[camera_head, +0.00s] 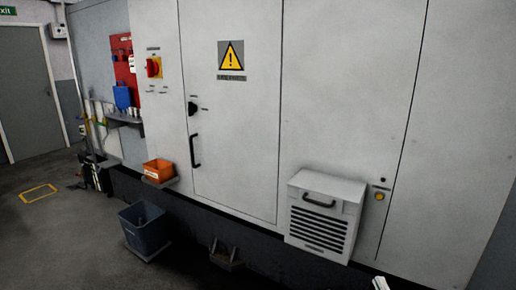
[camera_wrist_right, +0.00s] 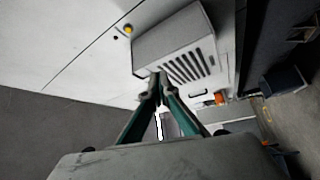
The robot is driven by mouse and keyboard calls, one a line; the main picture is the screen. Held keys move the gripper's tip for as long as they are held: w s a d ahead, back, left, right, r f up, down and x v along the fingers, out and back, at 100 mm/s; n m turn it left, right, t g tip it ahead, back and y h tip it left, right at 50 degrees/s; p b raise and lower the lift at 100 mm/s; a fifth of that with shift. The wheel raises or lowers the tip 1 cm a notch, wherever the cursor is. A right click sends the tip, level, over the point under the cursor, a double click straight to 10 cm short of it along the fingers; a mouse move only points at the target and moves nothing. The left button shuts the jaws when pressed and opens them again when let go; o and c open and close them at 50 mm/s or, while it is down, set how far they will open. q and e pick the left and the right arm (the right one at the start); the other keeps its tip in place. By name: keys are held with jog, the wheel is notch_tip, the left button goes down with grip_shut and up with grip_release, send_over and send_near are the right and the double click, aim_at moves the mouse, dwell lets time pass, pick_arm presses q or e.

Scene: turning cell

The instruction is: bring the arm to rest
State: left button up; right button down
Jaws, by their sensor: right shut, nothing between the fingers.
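My right gripper (camera_wrist_right: 158,78) shows in the right wrist view with its two green-sided fingers meeting at the tips. It is shut and holds nothing. In that view the fingertips overlap the lower edge of the grey vented box on the cabinet; I cannot tell the gap between them. In the head view only a small pale piece of the right gripper (camera_head: 380,284) shows at the bottom edge, below and right of the vented box. The rest of the right arm is out of that picture. My left gripper is in neither view.
A tall white cabinet (camera_head: 340,110) fills the head view. The vented box (camera_head: 322,215) sticks out from it; it also shows in the wrist view (camera_wrist_right: 172,45). An orange bin (camera_head: 158,170) and a dark bucket (camera_head: 143,228) stand left.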

jog(key=s+a+f+m+g, duration=0.5)
jog(key=s+a+f, duration=0.1)
jog(key=s+f, duration=0.4)
jog(key=s+a+f+m+g+y, duration=0.1)
jog(key=s+a+f+m+g, duration=0.3)
jog(key=s+f, duration=0.6)
notch_tip(320, 180, down, 3)
jog(key=shift+s+a+r+m+g, duration=0.2)
jog(key=shift+a+m+g, duration=0.2)
jog(key=shift+a+m, duration=0.5)
